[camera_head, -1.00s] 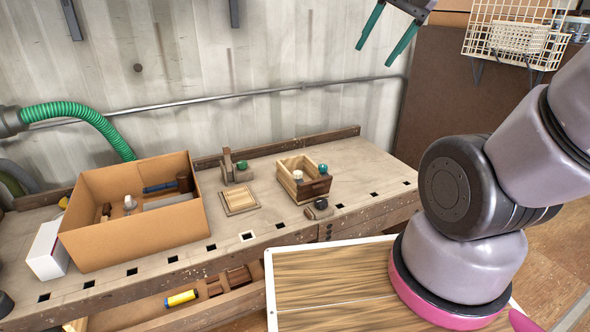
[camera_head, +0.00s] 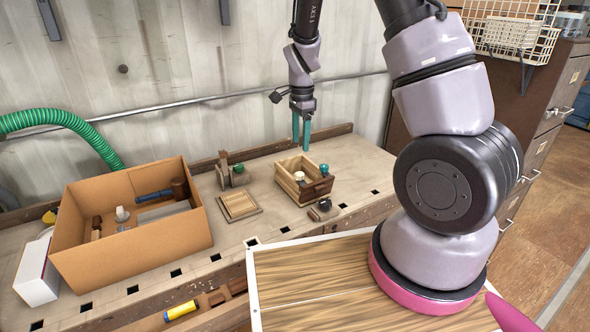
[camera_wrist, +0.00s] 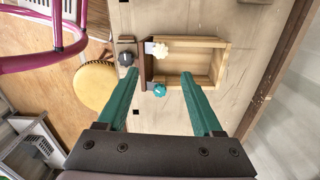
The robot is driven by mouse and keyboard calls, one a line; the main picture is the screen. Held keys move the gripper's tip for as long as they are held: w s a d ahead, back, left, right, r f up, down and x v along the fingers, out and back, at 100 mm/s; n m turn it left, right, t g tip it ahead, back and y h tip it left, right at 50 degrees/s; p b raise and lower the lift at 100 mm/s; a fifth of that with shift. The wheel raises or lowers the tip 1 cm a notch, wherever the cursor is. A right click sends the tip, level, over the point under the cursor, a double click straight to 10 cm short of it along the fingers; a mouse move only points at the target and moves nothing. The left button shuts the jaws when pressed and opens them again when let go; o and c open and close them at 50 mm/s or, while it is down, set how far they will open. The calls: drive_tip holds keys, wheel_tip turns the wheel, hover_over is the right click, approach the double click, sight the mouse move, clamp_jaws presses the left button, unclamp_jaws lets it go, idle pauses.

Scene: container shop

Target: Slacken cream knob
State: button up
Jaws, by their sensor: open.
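The cream knob (camera_head: 299,176) sits on the front end of a small open wooden box (camera_head: 287,184) on the workbench. It also shows in the wrist view (camera_wrist: 160,49), lobed, at the box's left end. A teal knob (camera_head: 324,169) stands beside it on the same dark end piece and shows in the wrist view (camera_wrist: 160,90). My gripper (camera_head: 301,145) points down above the box, its teal fingers open and empty. In the wrist view its fingertips (camera_wrist: 160,73) are spread apart, with the cream knob beyond them in the picture. No finger visibly touches it.
A block with a dark knob (camera_head: 325,204) lies just in front of the box. A flat wooden frame (camera_head: 240,205) and a wooden clamp-like piece with a green knob (camera_head: 238,168) are to the left. A cardboard box (camera_head: 140,244) of tools stands further left.

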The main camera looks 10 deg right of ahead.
sight(300, 173)
wheel_tip(300, 173, down, 11)
drive_tip(key=shift+w+f, duration=0.1)
drive_tip(key=shift+f, duration=0.05)
idle(0.4)
clamp_jaws()
